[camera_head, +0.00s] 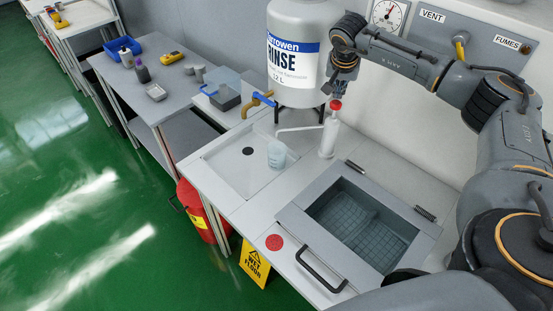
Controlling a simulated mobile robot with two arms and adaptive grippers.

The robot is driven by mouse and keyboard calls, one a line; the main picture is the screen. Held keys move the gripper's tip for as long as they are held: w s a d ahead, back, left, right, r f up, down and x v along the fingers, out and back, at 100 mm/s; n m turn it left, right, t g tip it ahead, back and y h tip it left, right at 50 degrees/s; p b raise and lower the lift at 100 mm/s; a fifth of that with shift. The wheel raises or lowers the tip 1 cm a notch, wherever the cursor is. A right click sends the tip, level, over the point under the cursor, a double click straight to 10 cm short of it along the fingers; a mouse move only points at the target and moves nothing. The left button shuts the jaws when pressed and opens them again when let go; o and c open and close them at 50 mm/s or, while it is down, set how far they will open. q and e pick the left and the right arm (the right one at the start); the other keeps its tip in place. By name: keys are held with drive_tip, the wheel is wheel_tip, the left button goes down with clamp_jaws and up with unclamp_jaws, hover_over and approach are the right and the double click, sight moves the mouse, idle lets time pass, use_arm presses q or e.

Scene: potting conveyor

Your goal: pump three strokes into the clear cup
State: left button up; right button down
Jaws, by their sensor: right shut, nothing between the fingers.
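The clear cup (277,156) stands upright at the right side of the shallow white sink basin. A white pump bottle (328,138) with a red top (336,105) stands on the counter to the right of the cup. Its thin white spout (300,129) reaches left toward the space above the cup. My right gripper (339,93) is shut and empty, pointing down just above the red top. I cannot tell whether it touches the top. What is in the cup is not clear. My left gripper is not in view.
A large rinse tank (294,75) stands behind the cup. In front of the bottle is a grey recessed box (385,268) with a black handle. A side table (130,84) holds trays and bottles at left.

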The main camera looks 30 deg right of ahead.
sight(336, 103)
drive_tip(key=shift+f, duration=0.25)
drive_tip(key=shift+s+f+b, duration=0.15)
drive_tip(key=shift+f+b, duration=0.8)
drive_tip(key=shift+f, duration=0.6)
drive_tip(key=shift+r+p, duration=0.9)
drive_tip(key=shift+r, duration=0.05)
drive_tip(key=shift+r+p, duration=0.45)
drive_tip(key=shift+r, duration=0.25)
drive_tip(key=shift+f, duration=0.15)
